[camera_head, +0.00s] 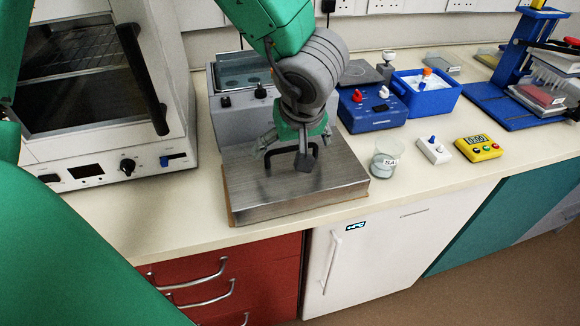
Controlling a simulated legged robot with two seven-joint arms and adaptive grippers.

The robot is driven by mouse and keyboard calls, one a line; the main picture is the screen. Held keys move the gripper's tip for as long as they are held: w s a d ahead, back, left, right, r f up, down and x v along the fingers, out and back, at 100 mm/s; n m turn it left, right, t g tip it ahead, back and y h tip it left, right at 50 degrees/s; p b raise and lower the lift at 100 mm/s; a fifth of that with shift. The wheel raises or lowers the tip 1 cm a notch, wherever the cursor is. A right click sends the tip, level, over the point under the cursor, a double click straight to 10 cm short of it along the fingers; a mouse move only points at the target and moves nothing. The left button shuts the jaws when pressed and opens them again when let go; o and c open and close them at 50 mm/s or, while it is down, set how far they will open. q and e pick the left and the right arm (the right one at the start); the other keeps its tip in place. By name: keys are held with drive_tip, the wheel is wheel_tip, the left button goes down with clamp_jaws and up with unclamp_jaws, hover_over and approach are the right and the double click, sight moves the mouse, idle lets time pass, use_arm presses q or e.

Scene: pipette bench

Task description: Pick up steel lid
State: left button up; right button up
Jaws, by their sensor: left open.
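My right gripper is not in view.
A grey water bath (232,118) stands right behind the lid, and a white oven (95,168) stands to the left. A labelled beaker (386,162) is close to the lid's right. A blue device (372,112), ice box (428,98) and yellow timer (478,149) are further right.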

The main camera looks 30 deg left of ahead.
sight(291, 160)
use_arm(q)
drive_tip(key=x, duration=0.3)
drive_tip(key=shift+w+d+f+b, duration=0.15)
drive_tip(key=shift+d+b, duration=0.2)
drive_tip(key=shift+b, duration=0.05)
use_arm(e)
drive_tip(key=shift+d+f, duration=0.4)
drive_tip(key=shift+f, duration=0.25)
use_arm(q)
drive_tip(key=shift+a, duration=0.1)
drive_tip(key=c, duration=1.2)
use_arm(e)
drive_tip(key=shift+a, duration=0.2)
